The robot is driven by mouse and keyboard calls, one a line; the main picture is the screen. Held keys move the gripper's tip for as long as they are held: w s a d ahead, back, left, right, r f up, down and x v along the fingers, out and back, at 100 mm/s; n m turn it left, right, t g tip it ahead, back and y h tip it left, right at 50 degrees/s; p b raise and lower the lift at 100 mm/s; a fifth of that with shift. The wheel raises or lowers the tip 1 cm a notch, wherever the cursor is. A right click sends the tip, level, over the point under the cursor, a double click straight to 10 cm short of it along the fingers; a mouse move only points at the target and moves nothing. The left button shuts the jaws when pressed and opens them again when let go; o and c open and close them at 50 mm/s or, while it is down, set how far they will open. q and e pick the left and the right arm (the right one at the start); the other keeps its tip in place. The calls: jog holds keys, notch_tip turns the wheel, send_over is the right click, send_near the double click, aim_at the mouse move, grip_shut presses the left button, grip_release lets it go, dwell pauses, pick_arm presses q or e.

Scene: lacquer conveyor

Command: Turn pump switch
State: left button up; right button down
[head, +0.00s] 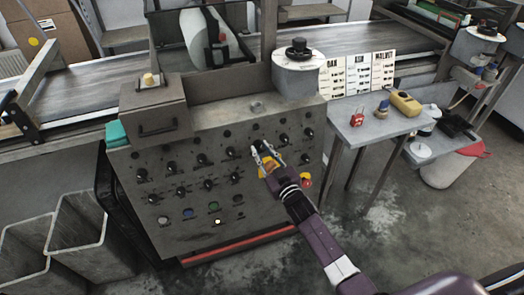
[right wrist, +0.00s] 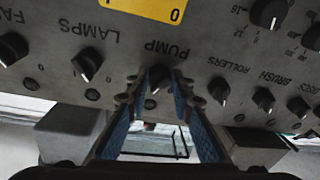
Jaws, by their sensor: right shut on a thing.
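The grey control panel (head: 185,225) stands in the middle of the head view, with rows of black rotary switches. My right gripper (head: 265,150) reaches its upper right part from below. In the right wrist view the panel appears upside down, and the black pump switch (right wrist: 158,76) sits under the "PUMP" label, between the blue-padded fingers of my right gripper (right wrist: 158,92). The gripper is shut on the switch. The fingers partly hide the knob, and its exact pointer angle is unclear. My left gripper is in neither view.
The lamps switch (right wrist: 87,64) and rollers switch (right wrist: 219,90) flank the fingers closely. A yellow plate (right wrist: 150,8) is near the pump label. A red button (head: 306,181) sits beside my wrist. A small table (head: 375,120) with tools stands to the right.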

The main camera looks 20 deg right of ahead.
jog(key=n+p, duration=0.1)
jog(key=n, duration=0.2)
jog(key=n+g+y+p, duration=0.1)
jog(key=n, duration=0.2)
jog(key=shift+d+r, duration=0.2)
jog(key=n+g+p, duration=0.1)
jog(key=n+p, duration=0.1)
jog(key=n, duration=0.3)
jog(key=shift+n, duration=0.7)
jog(key=c, duration=1.7)
grip_release()
jog(key=v, duration=1.2)
jog(key=shift+d, duration=0.2)
